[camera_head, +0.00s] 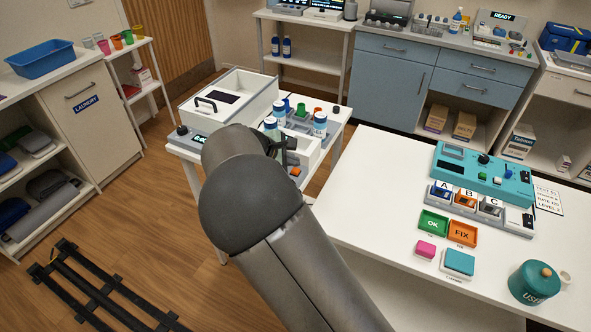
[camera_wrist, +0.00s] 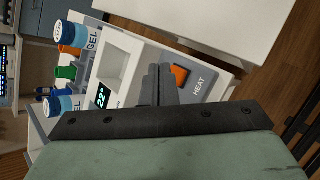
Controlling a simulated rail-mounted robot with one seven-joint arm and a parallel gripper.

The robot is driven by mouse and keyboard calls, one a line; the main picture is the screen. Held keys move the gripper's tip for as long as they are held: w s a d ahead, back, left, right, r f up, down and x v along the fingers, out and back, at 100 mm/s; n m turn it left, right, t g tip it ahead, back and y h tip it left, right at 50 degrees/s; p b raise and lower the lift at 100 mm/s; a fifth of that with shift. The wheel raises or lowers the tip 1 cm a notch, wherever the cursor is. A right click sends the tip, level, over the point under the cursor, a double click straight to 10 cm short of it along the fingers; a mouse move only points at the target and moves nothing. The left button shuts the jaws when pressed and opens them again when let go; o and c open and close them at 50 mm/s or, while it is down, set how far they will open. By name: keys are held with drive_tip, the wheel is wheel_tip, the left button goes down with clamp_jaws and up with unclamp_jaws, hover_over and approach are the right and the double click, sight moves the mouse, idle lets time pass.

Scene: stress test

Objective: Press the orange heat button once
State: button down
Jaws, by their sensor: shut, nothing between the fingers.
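The orange heat button (camera_wrist: 181,77) sits on a grey panel beside the word HEAT in the wrist view. It is partly covered by my gripper. In the head view the button (camera_head: 295,172) shows at the front of the white warmer (camera_head: 308,155). My gripper (camera_wrist: 159,71) is shut and empty, with its fingers just left of the button in the wrist view. Whether the fingertips touch the button or panel cannot be told. In the head view my gripper (camera_head: 290,143) is mostly hidden behind my arm. A display (camera_wrist: 102,97) on the warmer reads 22°.
Gel bottles (camera_wrist: 70,32) stand beside the warmer. A white lidded box (camera_head: 230,95) shares its small table. A white table (camera_head: 365,190) to the right carries a teal device (camera_head: 485,173), coloured trays and a teal pot (camera_head: 534,283).

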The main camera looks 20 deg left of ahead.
sight(292, 172)
drive_tip(key=shift+f, duration=0.1)
drive_tip(key=shift+f+b, duration=0.3)
drive_tip(key=shift+f, duration=0.05)
drive_tip(key=shift+f, duration=0.45)
idle(0.8)
drive_tip(key=shift+r, duration=0.1)
drive_tip(key=shift+r+p, duration=0.3)
drive_tip(key=shift+r, duration=0.5)
drive_tip(key=shift+r+p, duration=1.6)
drive_tip(key=shift+r, duration=0.95)
